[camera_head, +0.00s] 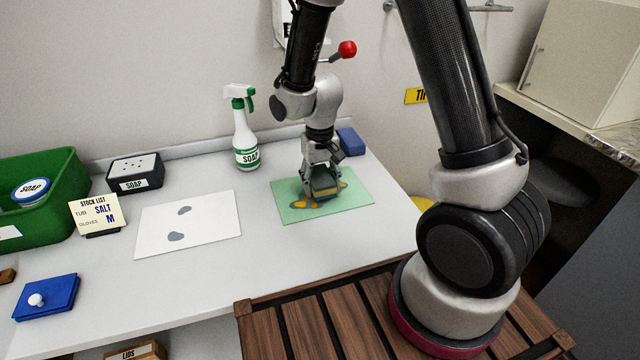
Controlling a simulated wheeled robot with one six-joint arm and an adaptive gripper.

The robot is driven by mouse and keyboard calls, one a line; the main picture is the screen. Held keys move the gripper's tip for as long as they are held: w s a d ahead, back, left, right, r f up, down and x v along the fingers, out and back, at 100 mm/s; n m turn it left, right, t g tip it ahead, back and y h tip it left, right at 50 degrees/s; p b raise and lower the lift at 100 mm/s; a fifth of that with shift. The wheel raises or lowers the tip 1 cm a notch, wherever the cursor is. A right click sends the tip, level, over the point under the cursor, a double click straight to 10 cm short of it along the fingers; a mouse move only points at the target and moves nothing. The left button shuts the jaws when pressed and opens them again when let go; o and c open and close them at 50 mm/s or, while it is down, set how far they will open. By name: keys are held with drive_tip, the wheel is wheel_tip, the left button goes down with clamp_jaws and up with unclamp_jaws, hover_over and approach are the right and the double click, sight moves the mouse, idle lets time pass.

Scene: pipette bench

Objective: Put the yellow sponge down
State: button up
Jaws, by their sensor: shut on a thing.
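My gripper (322,180) points down over the green mat (359,201) and is shut on the yellow sponge (327,191). Only part of the sponge shows between and below the fingers. It is low over the middle of the mat; I cannot tell whether it touches it. Orange-yellow stains (300,204) show on the mat beside the sponge.
A soap spray bottle (244,140) stands left behind the mat, and a blue block (350,142) lies behind it on the right. A white sheet (205,222) with grey spots lies to the left. A green bin (66,184) stands far left. The front middle of the bench is clear.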

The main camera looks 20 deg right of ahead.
drive_tip(key=shift+f, duration=0.45)
drive_tip(key=shift+f, duration=0.1)
drive_tip(key=shift+f, duration=0.15)
drive_tip(key=o, duration=1.1)
